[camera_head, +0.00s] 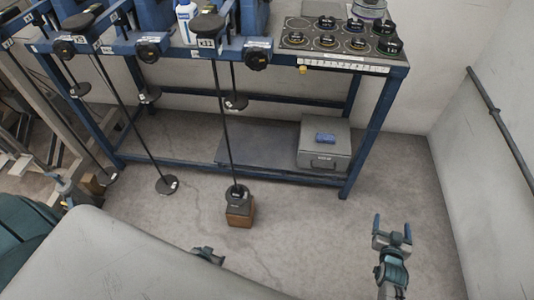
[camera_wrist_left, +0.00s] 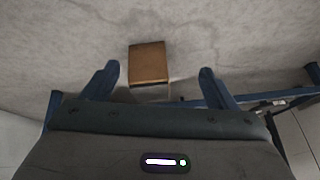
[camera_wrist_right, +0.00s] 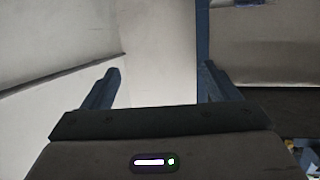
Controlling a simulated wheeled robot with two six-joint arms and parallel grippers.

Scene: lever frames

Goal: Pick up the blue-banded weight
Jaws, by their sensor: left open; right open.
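Several small dark weights with coloured bands stand on a tray (camera_head: 293,40) on the bench top at the upper right of the head view. Gold, green and purplish bands show, but they are too small to tell surely which is blue. My right gripper (camera_head: 392,224) is open and empty over the floor at the lower right, well apart from the tray. Its fingers also show in the right wrist view (camera_wrist_right: 160,82), facing pale walls. My left gripper (camera_head: 208,254) shows only in part at the lower middle; it is open and empty in the left wrist view (camera_wrist_left: 158,69).
A blue bench frame (camera_head: 370,130) carries levers with hanging discs (camera_head: 167,185). A brown block (camera_head: 240,218) stands on the floor under one rod. A grey box (camera_head: 324,152) with a blue item rests on the lower shelf. A wall rail (camera_head: 500,127) runs right; floor between is clear.

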